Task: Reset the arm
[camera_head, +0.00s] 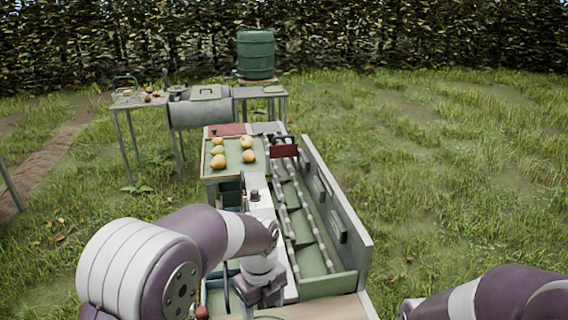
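My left arm (190,255) comes in from the left, bends at the elbow and reaches down over the near end of the sorting machine. My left gripper (262,292) is low in the middle, seen from above and behind. Its fingertips are not clear, so I cannot tell whether it is open or holds anything. My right arm (500,297) shows only in part at the lower right corner, over the grass. Its gripper is not in view.
Several yellow-orange pears (248,156) lie on a green-topped tray (233,170) left of the sorting machine with rollers (310,225) and a tall grey side wall (335,200). Behind stand a metal drum (200,114), a side table (128,103) and a green barrel (256,55). Open grass lies right.

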